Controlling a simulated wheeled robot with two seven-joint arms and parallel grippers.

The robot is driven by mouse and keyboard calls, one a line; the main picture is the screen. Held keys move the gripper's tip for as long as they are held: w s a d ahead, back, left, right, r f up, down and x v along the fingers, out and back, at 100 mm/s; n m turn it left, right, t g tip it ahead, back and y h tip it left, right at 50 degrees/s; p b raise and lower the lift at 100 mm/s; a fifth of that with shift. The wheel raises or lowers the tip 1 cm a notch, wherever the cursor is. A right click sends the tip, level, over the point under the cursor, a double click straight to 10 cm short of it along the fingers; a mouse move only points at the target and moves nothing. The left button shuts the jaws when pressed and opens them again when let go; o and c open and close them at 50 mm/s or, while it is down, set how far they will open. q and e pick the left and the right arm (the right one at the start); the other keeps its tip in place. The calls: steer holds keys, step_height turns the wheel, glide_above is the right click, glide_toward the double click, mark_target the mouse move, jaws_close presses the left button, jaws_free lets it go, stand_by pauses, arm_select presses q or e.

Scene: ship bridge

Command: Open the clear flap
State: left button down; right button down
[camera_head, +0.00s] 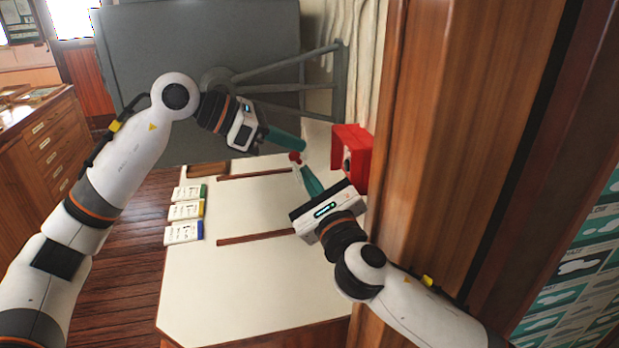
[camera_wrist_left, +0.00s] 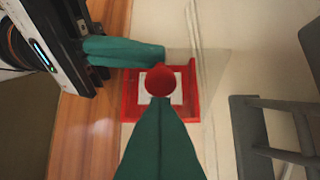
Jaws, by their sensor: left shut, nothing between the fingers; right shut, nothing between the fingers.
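The red box (camera_head: 358,148) is fixed beside the wooden post; the left wrist view shows its red frame (camera_wrist_left: 130,102) around a white plate. A red round knob (camera_wrist_left: 160,80) shows in front of the plate. The clear flap (camera_wrist_left: 182,58) is only a faint see-through pane above the box's upper part; its angle is hard to tell. My left gripper (camera_head: 303,146) is shut and empty, its teal tip close to the knob in view. My right gripper (camera_head: 297,164) is shut and empty, its tip just below the left one and near the pane; contact cannot be told.
A cream table (camera_head: 245,275) with wooden strips lies below the arms. Three labelled cards (camera_head: 184,211) lie at its left edge. A tall wooden post (camera_head: 440,130) stands close to my right arm. A large dark panel (camera_head: 200,70) with a grey bracket stands behind.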

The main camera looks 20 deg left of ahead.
stand_by(0.3)
steer(key=shift+s+a+r+m, duration=0.2)
steer(key=shift+a+r+m, duration=0.15)
steer(key=shift+r, duration=0.25)
arm_select(q)
steer(key=shift+f, duration=0.15)
arm_select(e)
steer(key=shift+r, duration=0.1)
arm_select(q)
steer(key=shift+w, duration=0.1)
steer(key=c, duration=1.7)
jaws_free()
steer(key=shift+d+f, duration=0.1)
arm_select(e)
steer(key=shift+r, duration=0.1)
arm_select(q)
steer(key=o, duration=0.4)
arm_select(e)
steer(key=shift+s, duration=0.1)
arm_select(q)
steer(key=shift+a, duration=0.2)
arm_select(e)
steer(key=shift+a, duration=0.1)
arm_select(q)
steer(key=shift+r, duration=0.2)
